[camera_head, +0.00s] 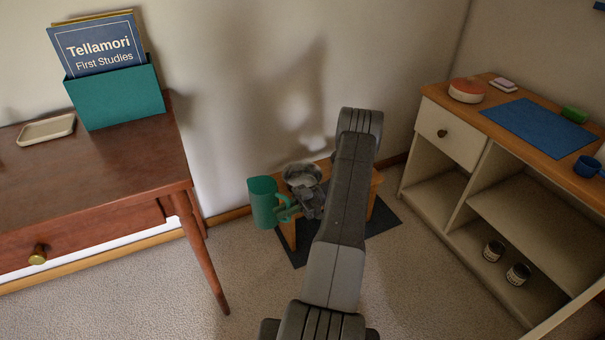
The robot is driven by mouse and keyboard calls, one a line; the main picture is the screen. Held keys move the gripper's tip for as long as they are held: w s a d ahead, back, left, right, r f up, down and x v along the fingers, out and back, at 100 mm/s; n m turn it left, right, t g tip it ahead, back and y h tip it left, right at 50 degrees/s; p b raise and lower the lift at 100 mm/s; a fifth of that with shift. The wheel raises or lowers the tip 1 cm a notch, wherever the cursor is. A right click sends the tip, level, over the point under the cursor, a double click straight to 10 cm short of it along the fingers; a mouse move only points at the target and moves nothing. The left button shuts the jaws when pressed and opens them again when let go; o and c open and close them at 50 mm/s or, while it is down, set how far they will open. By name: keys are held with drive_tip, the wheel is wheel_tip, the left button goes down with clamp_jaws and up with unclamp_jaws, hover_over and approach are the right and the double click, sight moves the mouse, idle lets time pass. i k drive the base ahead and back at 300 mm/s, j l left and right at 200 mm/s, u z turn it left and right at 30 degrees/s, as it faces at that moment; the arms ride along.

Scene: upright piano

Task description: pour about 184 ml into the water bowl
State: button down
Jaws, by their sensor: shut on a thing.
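A green jug (262,202) is near the middle of the camera_head view, roughly upright, with its handle to the right. My gripper (290,210) is shut on the jug's handle and holds the jug in front of a low wooden stand (288,234); the fingertips are small and partly hidden. A grey, rounded, shiny shape (301,172) shows above the stand just behind my gripper. It may be the water bowl, but my wrist and arm cover part of this area and I cannot be sure. The liquid in the jug cannot be seen.
The stand is on a dark mat (383,221) against the wall. A reddish-brown desk (90,190) with a teal book holder (117,97) is at left. An open-shelved cabinet (452,157) is at right. Carpet (150,300) is clear in front.

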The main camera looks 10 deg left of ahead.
sight(309, 174)
drive_tip(key=i+l, duration=0.2)
drive_tip(key=i, duration=0.3)
drive_tip(key=i+l, duration=0.15)
drive_tip(key=i, duration=0.3)
drive_tip(key=i+l, duration=0.2)
drive_tip(key=i, duration=0.3)
